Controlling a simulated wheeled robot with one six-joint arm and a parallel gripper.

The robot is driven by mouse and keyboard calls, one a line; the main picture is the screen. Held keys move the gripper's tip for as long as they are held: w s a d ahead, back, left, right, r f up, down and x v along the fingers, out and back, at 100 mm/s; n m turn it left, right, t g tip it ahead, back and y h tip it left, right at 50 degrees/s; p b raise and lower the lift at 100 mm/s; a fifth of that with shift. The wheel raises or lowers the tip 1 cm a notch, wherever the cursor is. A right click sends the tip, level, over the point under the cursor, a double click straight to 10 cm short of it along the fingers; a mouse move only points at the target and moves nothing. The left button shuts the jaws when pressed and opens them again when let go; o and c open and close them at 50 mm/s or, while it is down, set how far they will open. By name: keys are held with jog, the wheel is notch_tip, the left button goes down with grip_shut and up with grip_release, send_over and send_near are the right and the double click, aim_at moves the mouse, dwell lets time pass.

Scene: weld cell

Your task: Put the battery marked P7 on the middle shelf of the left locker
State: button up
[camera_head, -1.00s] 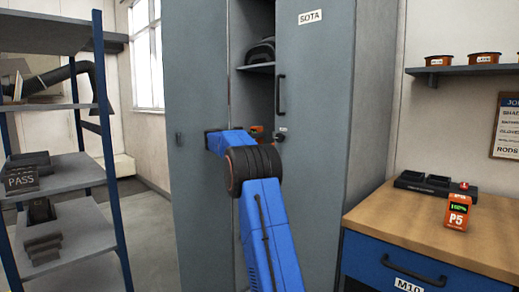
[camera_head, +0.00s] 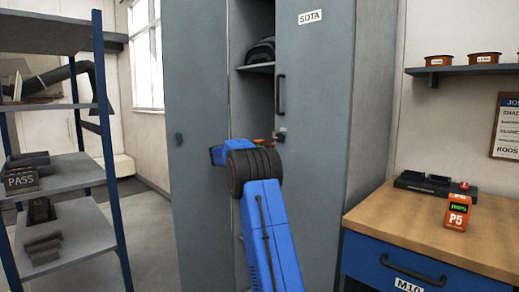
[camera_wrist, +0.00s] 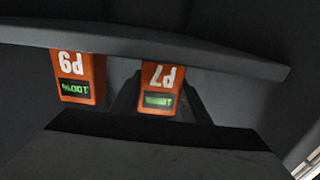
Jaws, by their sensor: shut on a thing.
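The battery marked P7 (camera_wrist: 163,98) is orange with a lit green display and looks upside down in the wrist view. My gripper (camera_wrist: 160,82) is shut on it, with dark fingers at its sides. The battery is beside a dark shelf edge (camera_wrist: 215,55); I cannot tell whether it rests on the shelf. In the head view my blue arm reaches into the narrow opening of the grey locker (camera_head: 185,70), and my gripper is mostly hidden. A higher locker shelf (camera_head: 256,67) holds a dark object.
Another orange battery (camera_wrist: 77,85), marked P6 or P9, stands left of P7 in the wrist view. A door labelled SOTA (camera_head: 312,60) borders the opening on the right. Battery P5 (camera_head: 457,212) stands on the wooden bench (camera_head: 420,235). An open rack (camera_head: 75,170) is at left.

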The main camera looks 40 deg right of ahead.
jog(key=o, duration=1.4)
jog(key=shift+o, duration=0.2)
jog(key=shift+a+r, duration=0.1)
jog(key=s+a, duration=0.1)
jog(key=a, duration=1.1)
